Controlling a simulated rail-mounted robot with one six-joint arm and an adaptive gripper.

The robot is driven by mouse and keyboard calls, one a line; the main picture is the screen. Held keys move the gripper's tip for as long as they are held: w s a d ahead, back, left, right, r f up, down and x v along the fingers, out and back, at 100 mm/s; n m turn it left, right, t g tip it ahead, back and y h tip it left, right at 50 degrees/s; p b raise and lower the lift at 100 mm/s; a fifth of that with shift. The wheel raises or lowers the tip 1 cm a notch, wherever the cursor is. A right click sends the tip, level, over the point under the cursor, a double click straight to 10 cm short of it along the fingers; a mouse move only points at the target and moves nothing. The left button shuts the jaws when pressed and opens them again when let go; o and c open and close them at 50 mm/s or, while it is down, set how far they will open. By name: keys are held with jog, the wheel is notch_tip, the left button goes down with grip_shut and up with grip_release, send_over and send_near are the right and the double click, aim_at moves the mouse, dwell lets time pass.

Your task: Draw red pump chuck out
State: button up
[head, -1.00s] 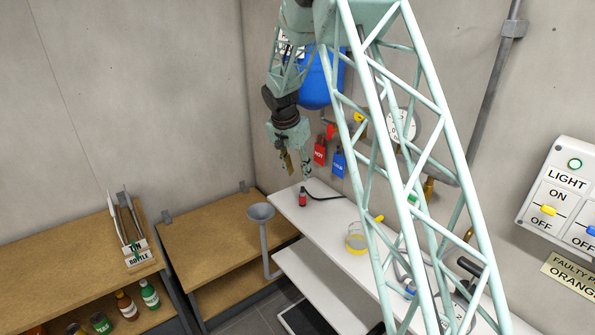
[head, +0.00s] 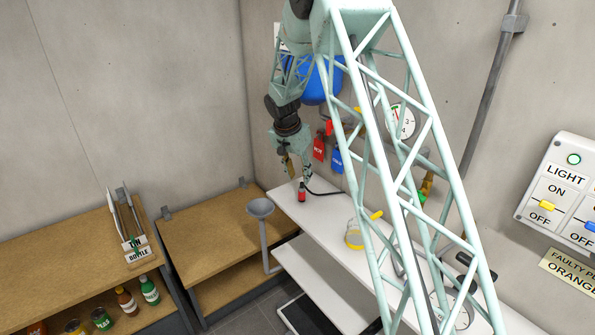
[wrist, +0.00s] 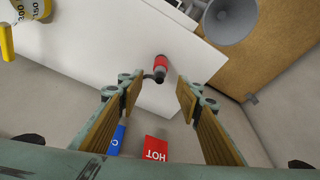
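The red pump chuck (head: 302,193) stands on the white bench (head: 328,213) near its left end, with a dark hose running from it to the right. In the wrist view the chuck (wrist: 160,66) is red with dark ends and lies between and beyond the two fingers. My gripper (wrist: 157,97) is open, its wood-lined fingers apart with nothing between the pads that I can tell as held. In the head view my gripper (head: 297,176) hangs just above the chuck; whether it touches is too small to tell.
A grey funnel (head: 260,208) stands left of the bench, by wooden shelves (head: 215,237). A red HOT tag (head: 319,147) and a blue tag (head: 337,160) hang on the wall behind. A yellow-handled measuring jug (head: 354,236) stands to the right on the bench.

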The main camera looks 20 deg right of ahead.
aim_at(302, 183)
jog(key=shift+x, duration=4.5)
jog(key=c, duration=0.8)
jog(key=shift+c, duration=0.9)
jog(key=shift+r+p, duration=0.4)
jog(key=shift+r, duration=1.15)
jog(key=shift+c, duration=0.2)
jog(key=shift+r, duration=1.85)
